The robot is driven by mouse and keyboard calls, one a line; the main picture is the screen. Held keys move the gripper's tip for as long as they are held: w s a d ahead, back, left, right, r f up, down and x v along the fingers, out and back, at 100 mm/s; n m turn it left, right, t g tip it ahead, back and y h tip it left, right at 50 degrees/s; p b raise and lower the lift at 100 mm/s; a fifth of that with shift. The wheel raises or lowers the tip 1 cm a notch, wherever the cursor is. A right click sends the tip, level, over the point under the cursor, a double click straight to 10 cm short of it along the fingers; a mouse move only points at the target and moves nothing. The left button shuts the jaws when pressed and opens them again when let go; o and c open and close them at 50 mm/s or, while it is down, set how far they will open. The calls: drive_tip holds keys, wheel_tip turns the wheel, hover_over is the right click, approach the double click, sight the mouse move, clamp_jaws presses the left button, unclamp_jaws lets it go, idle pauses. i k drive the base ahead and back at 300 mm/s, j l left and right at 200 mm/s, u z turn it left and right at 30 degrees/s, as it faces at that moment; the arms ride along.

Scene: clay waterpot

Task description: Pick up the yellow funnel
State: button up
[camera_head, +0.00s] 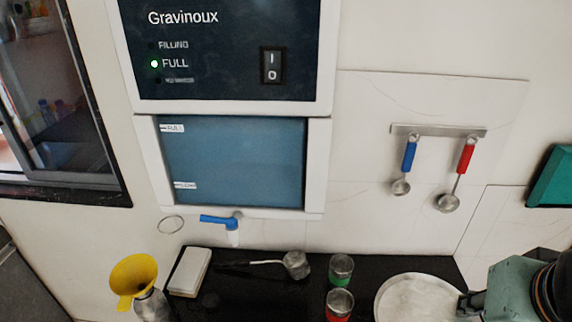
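The yellow funnel (134,277) is at the lower left. It sits at the mouth of a silver metal bottle (153,307), tilted, with its wide opening facing up and towards me. The bottle's lower part is cut off by the picture edge. My gripper (472,303) shows only in part at the lower right, beside the white round dish and far to the right of the funnel. It is not touching the funnel. Its fingers are mostly hidden or out of frame, so I cannot tell whether they are open.
The black counter holds a white block (189,271), a metal ladle (295,264), a green-based cup (341,270), a red-based cup (339,304) and a white dish (408,294). A blue tap (218,220) juts out below the water tank (235,165). Blue- and red-handled spoons hang from a rail (437,130).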

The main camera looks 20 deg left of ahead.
sight(134, 275)
drive_tip(key=u, duration=2.45)
drive_tip(key=i+j+z, duration=0.1)
drive_tip(key=z, duration=0.55)
drive_tip(key=i+j+z, duration=0.2)
drive_tip(key=j, duration=0.2)
drive_tip(key=j+z, duration=0.2)
drive_tip(key=j, duration=0.2)
drive_tip(key=j+z, duration=0.15)
drive_tip(key=j, duration=0.6)
drive_tip(key=k+j, duration=0.35)
drive_tip(key=i+j, duration=0.1)
